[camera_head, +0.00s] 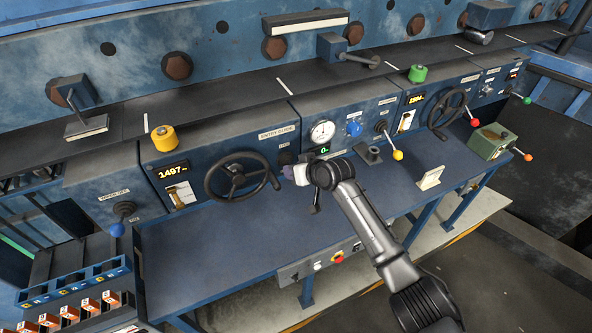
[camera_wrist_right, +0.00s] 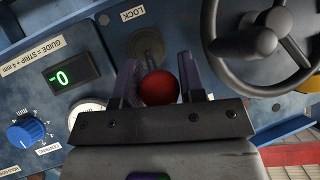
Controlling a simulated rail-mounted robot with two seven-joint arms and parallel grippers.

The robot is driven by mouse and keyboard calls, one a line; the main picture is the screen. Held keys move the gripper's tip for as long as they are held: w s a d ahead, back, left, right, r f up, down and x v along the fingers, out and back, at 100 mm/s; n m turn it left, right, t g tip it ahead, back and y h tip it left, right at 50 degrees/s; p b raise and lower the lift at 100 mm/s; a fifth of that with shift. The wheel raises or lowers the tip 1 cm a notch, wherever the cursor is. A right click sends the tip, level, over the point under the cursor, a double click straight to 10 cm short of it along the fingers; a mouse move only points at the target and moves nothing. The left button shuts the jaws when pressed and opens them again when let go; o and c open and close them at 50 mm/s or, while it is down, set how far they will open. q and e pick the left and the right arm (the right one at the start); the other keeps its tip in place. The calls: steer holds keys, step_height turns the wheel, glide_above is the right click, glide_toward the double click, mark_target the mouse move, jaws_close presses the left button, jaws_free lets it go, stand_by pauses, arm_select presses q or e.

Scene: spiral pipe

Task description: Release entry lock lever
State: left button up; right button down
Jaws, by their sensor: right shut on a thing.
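The entry lock lever has a red ball knob (camera_wrist_right: 159,87) and a grey base (camera_wrist_right: 147,40) on the blue panel, beside the label LOCK. The knob sits between the two purple-grey fingers of my right gripper (camera_wrist_right: 157,76), which is shut on it. In the head view my right gripper (camera_head: 287,172) reaches the panel just right of the entry guide handwheel (camera_head: 237,176) and hides the red knob. My left gripper is not in view.
The dark handwheel, also in the right wrist view (camera_wrist_right: 252,42), is close beside the lever. A green display (camera_wrist_right: 66,78) and blue dial (camera_wrist_right: 26,131) are on the other side. A yellow-knobbed lever (camera_head: 397,155) stands further right. The bench top (camera_head: 215,240) is mostly clear.

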steer(key=shift+a+r, duration=0.2)
steer(key=shift+r, duration=0.15)
steer(key=c, duration=1.1)
jaws_free()
steer(key=shift+o, duration=0.8)
steer(key=shift+w, duration=0.1)
steer(key=shift+o, duration=1)
steer(key=shift+d+f, duration=0.1)
steer(key=shift+f, duration=0.1)
steer(key=shift+s+d+r, duration=0.15)
steer(key=shift+s+d, duration=0.05)
steer(key=shift+s, duration=0.05)
steer(key=b+v, duration=0.2)
steer(key=v, duration=1.1)
